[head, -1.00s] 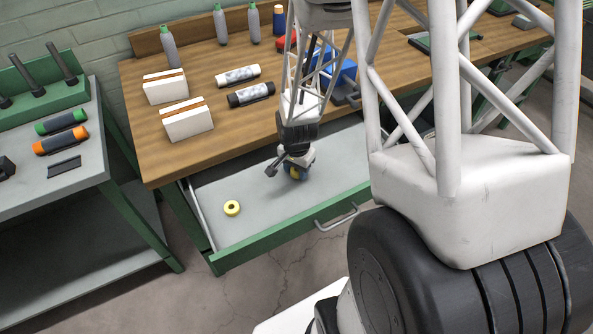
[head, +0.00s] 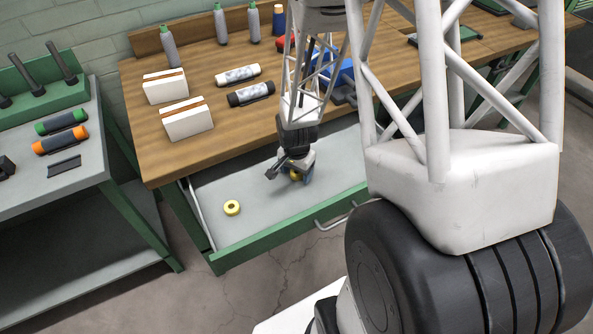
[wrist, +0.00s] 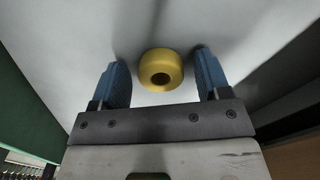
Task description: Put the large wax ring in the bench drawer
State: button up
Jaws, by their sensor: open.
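The open drawer (head: 262,215) of the wooden bench is pulled out, with a pale grey floor. A yellow ring (head: 232,208) lies flat on the drawer floor at the left. My gripper (head: 291,172) is low in the drawer, right of that ring. A second yellow ring (head: 296,177) shows there, partly hidden by the gripper. In the wrist view this ring (wrist: 160,57) sits between the two blue fingers of my gripper (wrist: 162,74), with a gap on each side. The fingers are open. I cannot tell which ring is larger.
On the bench top (head: 220,135) are two white boxes (head: 187,119), a white roll (head: 237,75), a black roll (head: 250,94), grey bottles (head: 169,45) and a blue bin (head: 335,72). A grey side bench (head: 75,185) stands left. The drawer floor around the left ring is clear.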

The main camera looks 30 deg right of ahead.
notch_tip(320, 180, up, 12)
jog(key=shift+r, duration=0.15)
dwell(0.9)
dwell(0.5)
notch_tip(320, 180, up, 13)
jog(key=n+t, duration=0.1)
jog(key=n, duration=0.5)
send_over(295, 173)
jog(key=s+a, duration=0.6)
jog(key=s+a+r+n+t, duration=0.1)
jog(key=s+a+r+n, duration=0.3)
jog(key=s+r, duration=0.5)
jog(key=shift+s+a+r+n+t, duration=0.3)
jog(key=shift+s+a+n, duration=0.05)
jog(key=shift+s+n, duration=0.6)
